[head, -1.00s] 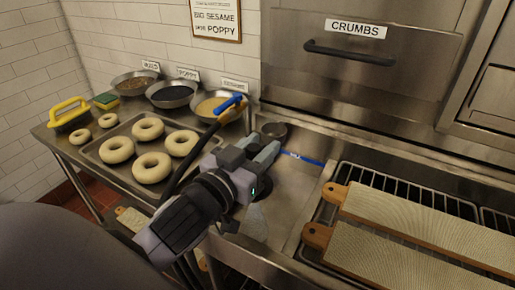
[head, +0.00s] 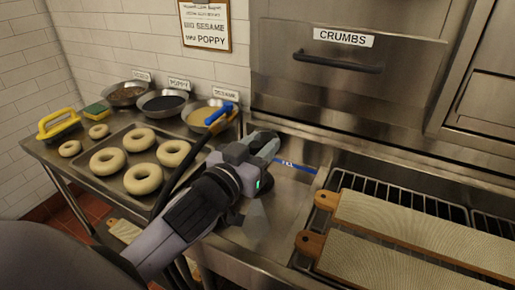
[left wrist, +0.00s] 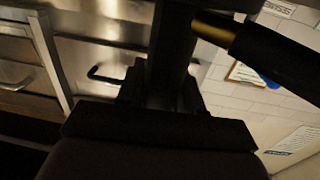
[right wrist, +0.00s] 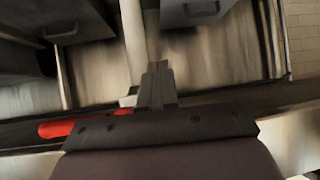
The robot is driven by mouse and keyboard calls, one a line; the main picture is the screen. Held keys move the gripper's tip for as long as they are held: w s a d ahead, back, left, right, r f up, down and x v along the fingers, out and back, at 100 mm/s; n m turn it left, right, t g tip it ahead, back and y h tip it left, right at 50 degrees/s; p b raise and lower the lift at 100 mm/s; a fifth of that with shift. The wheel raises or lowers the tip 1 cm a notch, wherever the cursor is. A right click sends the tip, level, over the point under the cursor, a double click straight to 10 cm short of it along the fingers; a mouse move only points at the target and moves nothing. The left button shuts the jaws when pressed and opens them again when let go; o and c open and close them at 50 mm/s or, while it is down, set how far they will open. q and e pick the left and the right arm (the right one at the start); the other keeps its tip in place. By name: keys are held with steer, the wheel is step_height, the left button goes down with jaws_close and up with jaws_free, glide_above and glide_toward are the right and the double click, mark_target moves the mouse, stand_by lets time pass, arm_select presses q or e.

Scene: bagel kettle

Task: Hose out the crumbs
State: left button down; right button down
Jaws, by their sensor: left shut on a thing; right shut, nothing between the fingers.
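My left gripper (head: 268,145) is over the steel counter, below the closed CRUMBS drawer (head: 290,50). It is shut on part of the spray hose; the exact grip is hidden. The black hose (head: 180,183) curves beside my arm to a blue and brass-coloured end (head: 221,116) in front of the sesame bowl. In the left wrist view a brass-coloured piece (left wrist: 212,30) and black tube cross close ahead. A pale, see-through patch (head: 257,217) shows below the gripper; I cannot tell what it is. My right gripper (right wrist: 158,82) is shut and empty. No loose crumbs can be made out.
A tray (head: 112,187) of bagels and seed bowls (head: 163,103) stand at left, with a yellow-handled brush (head: 58,124) and a sponge (head: 96,111). Wooden boards (head: 425,233) lie on a rack at right. A blue-marked strip (head: 297,166) lies behind the basin. Something red (right wrist: 80,128) is near my right gripper.

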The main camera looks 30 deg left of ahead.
arm_select(q)
steer(key=shift+w, duration=2.3)
steer(key=shift+s+d, duration=0.15)
steer(key=shift+s, duration=4.6)
steer(key=shift+s+d+f, duration=0.15)
steer(key=shift+d+f, duration=0.7)
steer(key=shift+d, duration=0.3)
steer(key=shift+s, duration=0.1)
